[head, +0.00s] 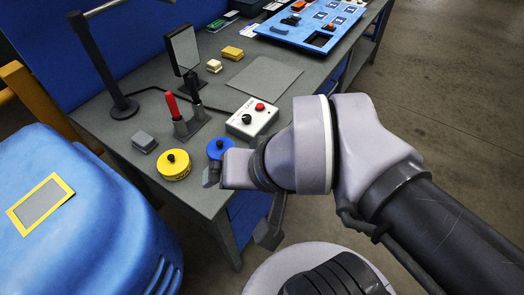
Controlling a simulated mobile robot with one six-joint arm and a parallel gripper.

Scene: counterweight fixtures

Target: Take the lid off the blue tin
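The blue tin (214,151) stands near the front edge of the grey workbench. Its blue lid has a dark knob on top and appears to be on the tin. My gripper covers the tin's lower front and right side. My gripper (240,206) is at the bench's front edge, just in front of the tin in the picture. Its two dark fingers are spread wide apart with nothing visible between them. I cannot tell whether the near finger touches the tin.
A yellow tin (174,171) with a black knob stands left of the blue one. A white control box (251,119), a holder with red and black handles (189,124) and a grey block (144,142) are close by. A grey mat (265,78) lies behind. A blue rounded machine (90,220) stands front left.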

